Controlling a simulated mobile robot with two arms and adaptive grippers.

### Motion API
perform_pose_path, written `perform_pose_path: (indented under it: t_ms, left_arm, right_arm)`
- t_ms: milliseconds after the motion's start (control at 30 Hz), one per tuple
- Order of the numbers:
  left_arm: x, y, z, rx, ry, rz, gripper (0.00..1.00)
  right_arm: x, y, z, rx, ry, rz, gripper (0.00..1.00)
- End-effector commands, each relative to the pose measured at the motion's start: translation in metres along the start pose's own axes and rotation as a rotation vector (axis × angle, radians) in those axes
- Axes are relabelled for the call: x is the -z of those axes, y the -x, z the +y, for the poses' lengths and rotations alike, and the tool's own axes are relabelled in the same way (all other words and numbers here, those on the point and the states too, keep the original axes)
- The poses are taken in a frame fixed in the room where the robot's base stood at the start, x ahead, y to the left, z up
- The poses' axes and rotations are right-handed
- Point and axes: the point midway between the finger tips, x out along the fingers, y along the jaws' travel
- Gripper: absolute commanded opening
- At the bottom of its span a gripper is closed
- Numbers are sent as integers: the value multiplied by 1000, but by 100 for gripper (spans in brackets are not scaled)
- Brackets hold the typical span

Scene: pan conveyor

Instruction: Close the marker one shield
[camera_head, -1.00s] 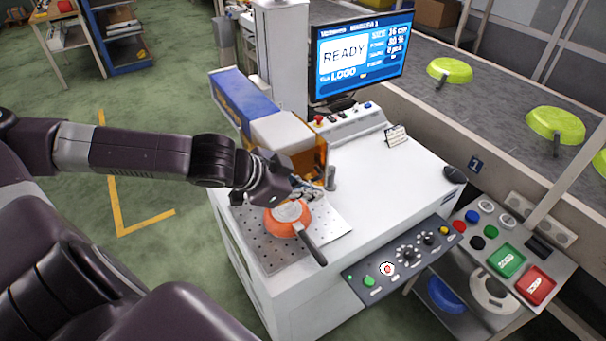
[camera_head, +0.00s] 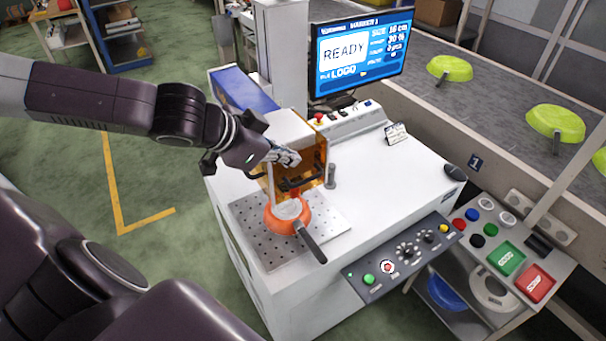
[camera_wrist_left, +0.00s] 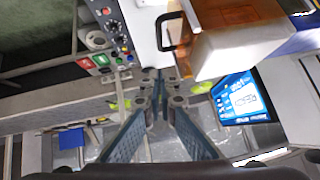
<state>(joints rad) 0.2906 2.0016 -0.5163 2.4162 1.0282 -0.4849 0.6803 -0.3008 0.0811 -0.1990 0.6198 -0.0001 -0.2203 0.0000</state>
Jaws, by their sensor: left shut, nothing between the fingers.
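The marker one shield (camera_head: 313,160) is a see-through orange cover on the white marking head; it is up, with the pan below it uncovered. Its dark handle (camera_head: 296,184) runs along the lower front edge. In the left wrist view the shield (camera_wrist_left: 240,20) is at the top, with its dark handle (camera_wrist_left: 166,33) at its left. My left gripper (camera_head: 288,156) is shut and empty, beside the shield and above the handle in the head view. Its fingertips meet in the left wrist view (camera_wrist_left: 160,76), apart from the handle there. My right gripper is out of view.
An orange pan (camera_head: 274,217) lies on the perforated plate (camera_head: 262,249), its dark handle toward the front. The monitor (camera_head: 358,55) reads READY. A button panel (camera_head: 350,285) lines the front. The white worktop right of the shield is mostly clear. Green pans (camera_head: 450,68) lie on the conveyor.

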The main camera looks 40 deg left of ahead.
Motion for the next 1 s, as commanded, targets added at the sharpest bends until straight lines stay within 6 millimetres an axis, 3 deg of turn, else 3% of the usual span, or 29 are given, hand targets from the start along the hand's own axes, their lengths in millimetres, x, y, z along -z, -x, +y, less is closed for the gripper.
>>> perform_pose_path:
  t_ms: [400,800,1000]
  left_arm:
    - [-2,-44,0,0,2,-2,0]
    - [-3,-66,0,1,4,-3,0]
    - [-21,-84,0,0,3,-1,0]
  right_arm:
    - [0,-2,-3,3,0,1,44]
    - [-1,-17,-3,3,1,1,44]
    - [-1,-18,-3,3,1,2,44]
